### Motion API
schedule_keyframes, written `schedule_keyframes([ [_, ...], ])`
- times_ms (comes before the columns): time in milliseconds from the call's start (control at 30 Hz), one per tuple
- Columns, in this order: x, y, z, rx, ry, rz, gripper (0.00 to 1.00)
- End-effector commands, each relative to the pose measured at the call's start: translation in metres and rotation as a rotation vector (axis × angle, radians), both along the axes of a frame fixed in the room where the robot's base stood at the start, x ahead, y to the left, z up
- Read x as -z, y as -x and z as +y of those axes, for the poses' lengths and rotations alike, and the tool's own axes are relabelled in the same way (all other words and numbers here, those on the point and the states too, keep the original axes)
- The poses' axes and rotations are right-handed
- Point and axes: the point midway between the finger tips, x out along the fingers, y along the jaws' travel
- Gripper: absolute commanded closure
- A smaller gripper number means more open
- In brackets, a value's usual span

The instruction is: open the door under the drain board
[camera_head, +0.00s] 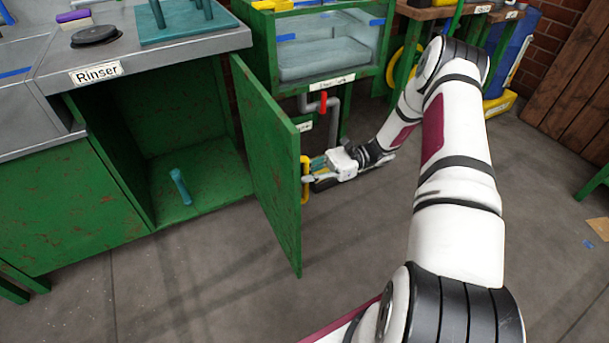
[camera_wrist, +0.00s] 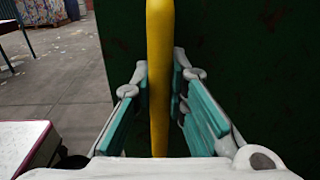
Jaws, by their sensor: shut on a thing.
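The green door (camera_head: 272,165) under the teal drain board (camera_head: 185,22) stands swung wide open in the head view, its edge toward me. A yellow handle (camera_head: 305,181) is on the door's outer face. My gripper (camera_head: 313,173) is at the handle, reaching in from the right. In the wrist view the yellow handle (camera_wrist: 160,80) runs upright between the teal finger pads of my gripper (camera_wrist: 162,95), which is shut on it. The dark green door face (camera_wrist: 235,50) fills the background there. The cabinet inside is visible, with a teal cylindrical object (camera_head: 181,186) on its floor.
A counter labelled "Rinser" (camera_head: 130,52) is above the open cabinet. A green-framed clear tank (camera_head: 330,45) with a pipe and red valve (camera_head: 323,103) below stands behind the door. Bare grey floor (camera_head: 210,275) lies in front of the cabinet.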

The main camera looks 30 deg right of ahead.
Motion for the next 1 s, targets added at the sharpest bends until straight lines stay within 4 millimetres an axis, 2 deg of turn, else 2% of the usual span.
schedule_keyframes([
  [467, 0.001, 0.002, 0.000, -0.005, -0.002, 0.005, 1.00],
  [500, 0.001, 0.002, 0.000, -0.005, -0.002, 0.005, 0.84],
  [533, 0.001, 0.002, 0.000, -0.006, -0.002, 0.005, 0.78],
  [867, 0.000, 0.001, -0.001, -0.002, -0.001, 0.002, 0.77],
  [1000, 0.001, 0.001, -0.013, -0.001, -0.001, 0.001, 0.77],
])
